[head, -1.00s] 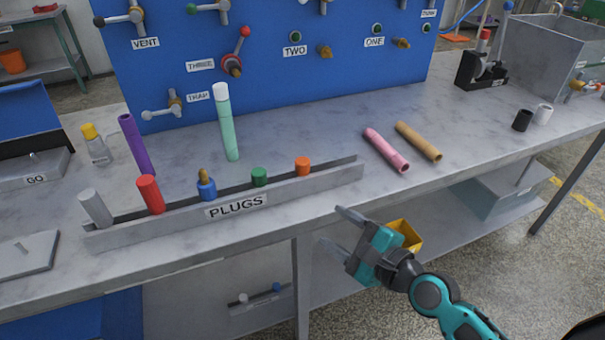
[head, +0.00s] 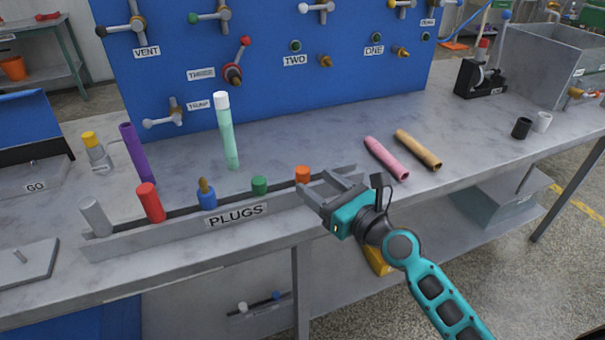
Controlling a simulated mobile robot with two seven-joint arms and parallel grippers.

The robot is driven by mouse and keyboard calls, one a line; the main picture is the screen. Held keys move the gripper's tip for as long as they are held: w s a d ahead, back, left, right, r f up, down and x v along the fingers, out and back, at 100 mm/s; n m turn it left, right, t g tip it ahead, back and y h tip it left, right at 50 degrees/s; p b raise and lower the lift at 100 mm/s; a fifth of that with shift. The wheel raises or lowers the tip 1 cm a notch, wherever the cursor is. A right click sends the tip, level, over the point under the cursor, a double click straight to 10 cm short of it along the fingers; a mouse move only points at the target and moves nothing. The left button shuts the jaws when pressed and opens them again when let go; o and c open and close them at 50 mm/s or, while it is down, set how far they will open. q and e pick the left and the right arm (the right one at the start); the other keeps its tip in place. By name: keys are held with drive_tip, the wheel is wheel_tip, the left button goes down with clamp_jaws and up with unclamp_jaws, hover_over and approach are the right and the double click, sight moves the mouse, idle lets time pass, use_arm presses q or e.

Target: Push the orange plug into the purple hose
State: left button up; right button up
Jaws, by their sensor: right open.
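The orange plug (head: 302,174) stands at the right end of the grey rack labelled PLUGS (head: 150,238). The purple hose (head: 135,153) stands tilted on the bench behind the rack's left part, its upper end leaning left. My right gripper (head: 328,179) is open and empty, its fingers at the rack's right end, just right of the orange plug. I cannot tell whether a finger touches the rack. My left gripper is not in view.
The rack also holds green (head: 260,186), blue (head: 207,195), red (head: 150,203) and grey (head: 96,217) pieces. A mint hose (head: 228,135) stands behind it. Pink (head: 386,158) and tan (head: 418,150) hoses lie to the right. The blue panel (head: 270,90) carries valves. The right bench top is mostly clear.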

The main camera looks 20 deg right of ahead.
sight(308, 176)
drive_tip(key=shift+x, duration=2.75)
drive_tip(key=shift+c, duration=0.2)
drive_tip(key=c, duration=1)
drive_tip(key=shift+r, duration=0.1)
